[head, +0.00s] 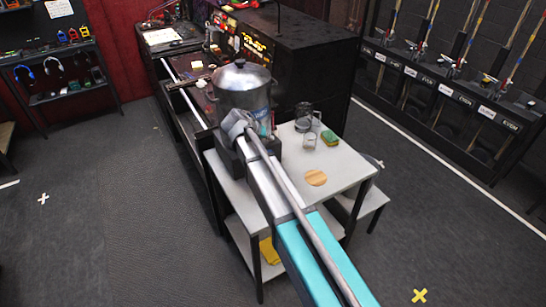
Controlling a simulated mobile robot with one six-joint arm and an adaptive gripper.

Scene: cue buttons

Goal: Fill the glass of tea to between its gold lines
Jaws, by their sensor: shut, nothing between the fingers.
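A large metal urn (241,88) with a domed lid stands at the back left of the white table. A small clear glass (310,141) stands upright on the table, to the right of the urn. Its gold lines and any tea in it are too small to make out. My gripper (264,130) is shut and empty at the front right of the urn's lower part, left of the glass and apart from it. My arm hides the urn's base and any tap, so I cannot tell whether the gripper touches one.
A clear jug (303,117) stands behind the glass. A green and yellow sponge (330,138) lies to its right, and a round wooden coaster (316,178) lies nearer the front of the table (345,165). A yellow cloth (269,251) is on the lower shelf.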

